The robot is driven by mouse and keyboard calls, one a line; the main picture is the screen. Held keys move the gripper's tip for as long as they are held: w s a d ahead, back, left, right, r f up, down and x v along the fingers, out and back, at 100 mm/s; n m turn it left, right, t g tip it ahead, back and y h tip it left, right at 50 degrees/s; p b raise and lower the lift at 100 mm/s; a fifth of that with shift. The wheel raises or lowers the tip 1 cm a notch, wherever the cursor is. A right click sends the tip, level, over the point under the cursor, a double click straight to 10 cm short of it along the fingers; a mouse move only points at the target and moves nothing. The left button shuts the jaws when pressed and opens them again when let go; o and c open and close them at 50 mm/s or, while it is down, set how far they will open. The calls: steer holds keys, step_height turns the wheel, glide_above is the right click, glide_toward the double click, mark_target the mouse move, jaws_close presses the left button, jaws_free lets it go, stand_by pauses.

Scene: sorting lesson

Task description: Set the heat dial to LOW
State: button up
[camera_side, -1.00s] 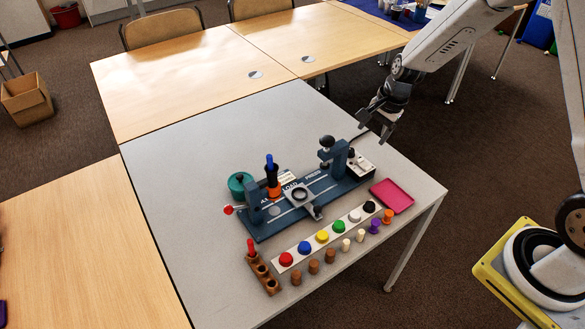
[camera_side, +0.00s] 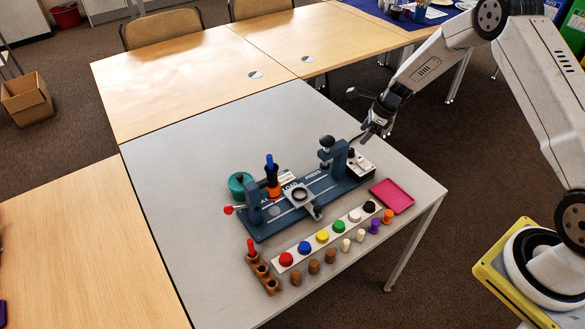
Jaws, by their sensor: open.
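A small box with a white top and dark sides (camera_side: 361,169) stands at the right end of the blue-grey fixture (camera_side: 325,191) on the grey table. A small black knob (camera_side: 351,154) rises from its back part; it may be the heat dial. Its marks are too small to read, so its setting cannot be told. My gripper (camera_side: 369,133) is open and empty, just behind and above this box, tilted down toward it. It looks apart from the knob, though the depth between them is hard to judge.
A black-knobbed post (camera_side: 327,141) stands left of the box. A pink tray (camera_side: 392,196) lies to its right. A white strip (camera_side: 296,253) with coloured buttons and several pegs lie in front. A teal round container (camera_side: 237,182) is behind left. The table's back left is clear.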

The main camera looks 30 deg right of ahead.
mark_target(351, 150)
steer(key=shift+f, duration=0.1)
steer(key=shift+x, duration=3.75)
jaws_close()
